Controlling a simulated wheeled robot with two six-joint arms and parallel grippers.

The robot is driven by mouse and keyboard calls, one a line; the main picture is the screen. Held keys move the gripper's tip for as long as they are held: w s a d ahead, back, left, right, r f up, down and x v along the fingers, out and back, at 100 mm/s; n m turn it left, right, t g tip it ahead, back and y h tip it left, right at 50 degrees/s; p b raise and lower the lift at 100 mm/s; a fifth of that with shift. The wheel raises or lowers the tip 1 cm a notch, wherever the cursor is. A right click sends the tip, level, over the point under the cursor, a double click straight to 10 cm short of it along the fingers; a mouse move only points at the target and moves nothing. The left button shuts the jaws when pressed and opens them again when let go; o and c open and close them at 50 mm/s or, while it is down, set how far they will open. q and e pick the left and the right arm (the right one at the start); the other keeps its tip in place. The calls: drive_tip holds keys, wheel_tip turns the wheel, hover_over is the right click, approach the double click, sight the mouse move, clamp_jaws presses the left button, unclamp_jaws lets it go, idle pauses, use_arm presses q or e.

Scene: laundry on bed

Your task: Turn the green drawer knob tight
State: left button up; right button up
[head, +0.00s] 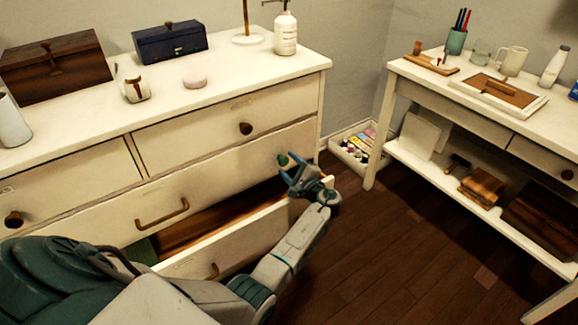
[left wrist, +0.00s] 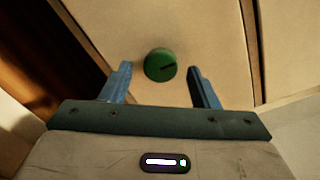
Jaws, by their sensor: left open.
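The green knob (head: 283,160) sits on a cream drawer front of the dresser, near its right end. In the left wrist view the knob (left wrist: 160,65) is round, with a dark line on its face running toward the right. My left gripper (head: 289,174) is open in front of the knob. In the left wrist view the blue fingers of the gripper (left wrist: 161,78) stand on either side and slightly short of the knob, with gaps on both sides. Neither finger appears to touch it. My right gripper is not in view.
The dresser top (head: 235,75) holds boxes, a bottle (head: 285,34) and small items. A side table (head: 430,78) stands right, with a crate (head: 352,157) on the floor between. The wooden floor (head: 400,250) is clear.

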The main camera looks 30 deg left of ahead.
use_arm(q)
drive_tip(key=v, duration=1)
drive_tip(key=shift+d, duration=0.2)
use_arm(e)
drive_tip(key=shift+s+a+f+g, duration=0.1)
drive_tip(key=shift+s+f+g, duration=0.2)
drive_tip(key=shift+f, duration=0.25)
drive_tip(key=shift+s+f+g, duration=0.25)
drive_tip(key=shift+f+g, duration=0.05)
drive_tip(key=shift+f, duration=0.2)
use_arm(q)
drive_tip(key=shift+s+f, duration=0.1)
